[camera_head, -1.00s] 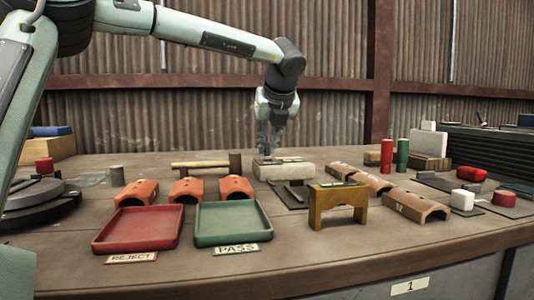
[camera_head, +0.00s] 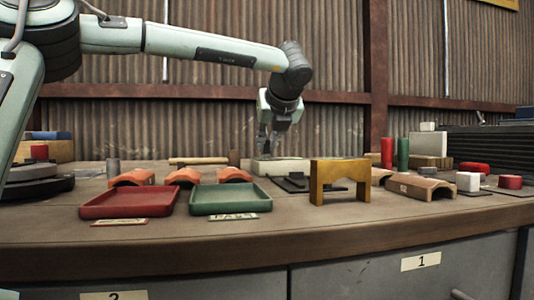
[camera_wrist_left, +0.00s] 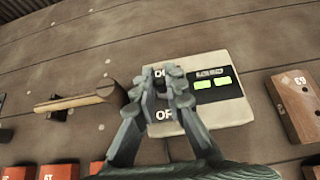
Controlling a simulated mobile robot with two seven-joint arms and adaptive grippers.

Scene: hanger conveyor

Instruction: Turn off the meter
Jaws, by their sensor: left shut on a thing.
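The meter is a cream box (camera_head: 287,167) at the back middle of the bench. My left gripper (camera_head: 265,152) points down at the meter's left part. In the left wrist view its fingers (camera_wrist_left: 163,85) are closed around a small dark switch between the two labels. The switch is mostly covered, so its position is hard to read. My right gripper is not in view.
Red (camera_head: 132,201) and green (camera_head: 230,198) trays, orange arched pieces and a yellow wooden bridge (camera_head: 317,183) stand nearer the front edge.

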